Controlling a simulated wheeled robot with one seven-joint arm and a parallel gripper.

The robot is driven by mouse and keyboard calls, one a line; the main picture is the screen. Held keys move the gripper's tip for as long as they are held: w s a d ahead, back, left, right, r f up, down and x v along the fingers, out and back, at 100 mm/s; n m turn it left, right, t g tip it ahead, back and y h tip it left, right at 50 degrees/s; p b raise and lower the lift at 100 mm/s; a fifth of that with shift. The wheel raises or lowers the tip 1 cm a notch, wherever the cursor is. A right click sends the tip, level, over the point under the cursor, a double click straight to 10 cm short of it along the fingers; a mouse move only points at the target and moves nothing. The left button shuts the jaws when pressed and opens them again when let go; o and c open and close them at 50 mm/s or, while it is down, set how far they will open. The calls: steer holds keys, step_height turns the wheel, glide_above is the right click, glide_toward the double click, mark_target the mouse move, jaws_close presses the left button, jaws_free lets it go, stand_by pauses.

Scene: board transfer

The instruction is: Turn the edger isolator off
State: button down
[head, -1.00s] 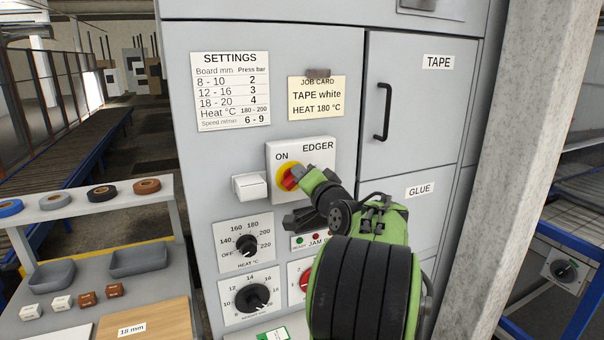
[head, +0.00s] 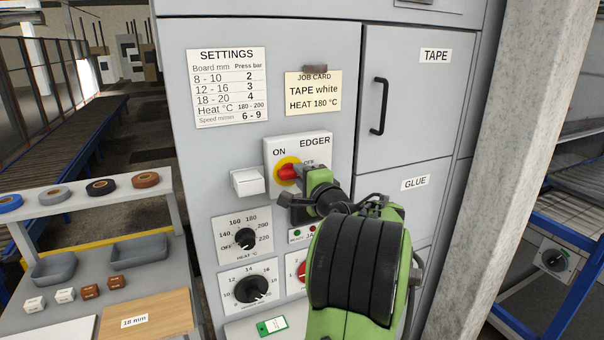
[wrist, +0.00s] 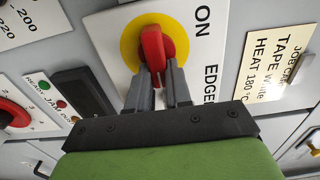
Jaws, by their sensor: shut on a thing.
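The edger isolator is a red handle (head: 287,173) on a yellow disc (head: 281,163), mounted on a white plate marked ON, EDGER and OFF (head: 316,143). In the head view the handle lies about level across the disc, and my gripper (head: 303,180) meets it from the right, partly covering it and the OFF side. In the wrist view my gripper (wrist: 162,80) has its two grey fingers shut on the near end of the red handle (wrist: 153,47). The OFF mark is hidden in the wrist view.
A white block (head: 247,182) juts out left of the plate. The heat dial (head: 245,238), a lower dial (head: 251,288) and small jam lamps (head: 297,233) sit below. A shelf unit (head: 80,202) stands at left.

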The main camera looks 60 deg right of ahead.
steer(key=shift+r, duration=0.1)
stand_by(0.3)
steer(key=c, duration=1)
jaws_free()
steer(key=shift+c, duration=0.2)
steer(key=b+v, duration=0.3)
steer(key=v, duration=1.2)
steer(key=shift+s+a, duration=0.15)
steer(key=shift+s, duration=0.15)
